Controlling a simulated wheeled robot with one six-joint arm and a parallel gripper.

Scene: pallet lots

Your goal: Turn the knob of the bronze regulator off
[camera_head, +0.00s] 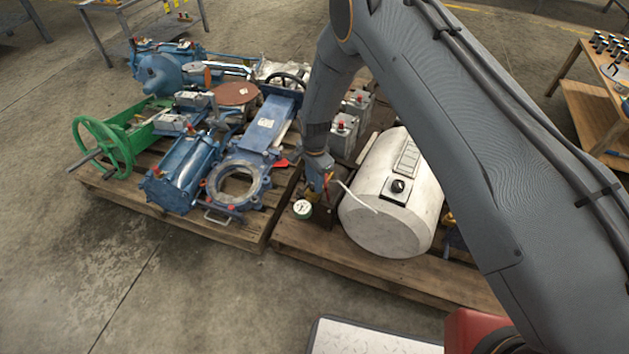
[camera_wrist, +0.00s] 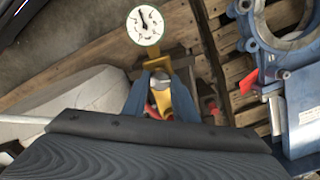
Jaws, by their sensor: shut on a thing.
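The bronze regulator (camera_wrist: 157,62) has a yellow-bronze body and a round white gauge (camera_wrist: 145,25) with a green rim. In the head view the regulator's gauge (camera_head: 303,208) shows at the front left of the right pallet, and the rest is mostly hidden by my wrist. Its knob (camera_wrist: 160,80) looks silver-grey and sits between my blue fingertips. My gripper (camera_wrist: 160,92) is shut on the knob, one finger on each side. In the head view my gripper (camera_head: 319,180) reaches down onto the regulator from above. The knob's turn angle cannot be read.
A white cylindrical tank (camera_head: 386,210) stands close right of the regulator, with a thin pale rod (camera_head: 356,196) near my gripper. A blue valve (camera_head: 240,180) and a green handwheel (camera_head: 103,148) lie on the left pallet (camera_head: 225,232).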

